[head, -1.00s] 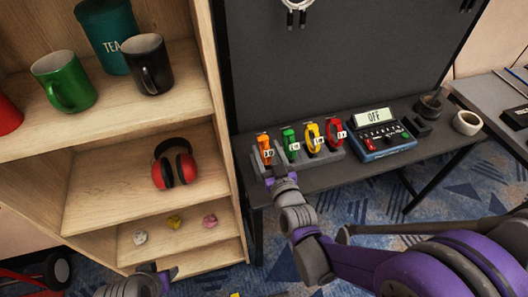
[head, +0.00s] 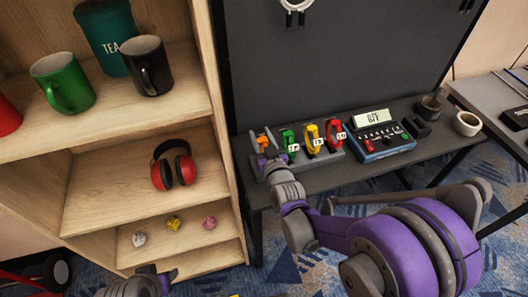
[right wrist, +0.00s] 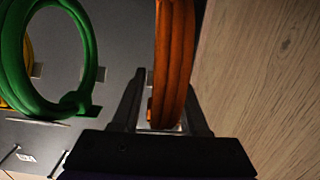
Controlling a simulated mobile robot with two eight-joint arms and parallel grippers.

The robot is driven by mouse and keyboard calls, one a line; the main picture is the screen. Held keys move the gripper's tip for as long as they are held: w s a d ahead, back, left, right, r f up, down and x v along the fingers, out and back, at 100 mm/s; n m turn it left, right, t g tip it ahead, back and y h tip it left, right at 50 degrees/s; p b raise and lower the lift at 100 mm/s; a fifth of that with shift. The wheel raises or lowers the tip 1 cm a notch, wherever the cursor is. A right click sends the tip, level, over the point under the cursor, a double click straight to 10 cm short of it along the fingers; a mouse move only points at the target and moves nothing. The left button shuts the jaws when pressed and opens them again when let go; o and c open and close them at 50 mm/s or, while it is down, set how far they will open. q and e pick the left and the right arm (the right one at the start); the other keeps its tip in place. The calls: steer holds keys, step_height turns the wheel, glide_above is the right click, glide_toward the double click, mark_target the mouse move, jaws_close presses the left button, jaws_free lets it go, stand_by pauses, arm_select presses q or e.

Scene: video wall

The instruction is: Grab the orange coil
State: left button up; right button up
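The orange coil (head: 263,143) hangs at the left end of a row of coils on a grey rack on the dark table. In the head view my right gripper (head: 264,146) covers much of it. In the right wrist view the orange coil (right wrist: 173,65) stands between the two fingers of my right gripper (right wrist: 165,100). A gap shows between the left finger and the coil, so the gripper looks open around it. My left gripper (head: 168,277) shows only partly at the bottom left edge, and its fingers are not clear.
The green coil (head: 289,139) hangs close beside it and also shows in the wrist view (right wrist: 88,50). Yellow (head: 313,135) and red (head: 336,131) coils follow, then a multimeter (head: 381,133). A wooden shelf (head: 226,130) stands close on the left.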

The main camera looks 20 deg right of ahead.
jaws_close()
steer(key=shift+r, duration=0.1)
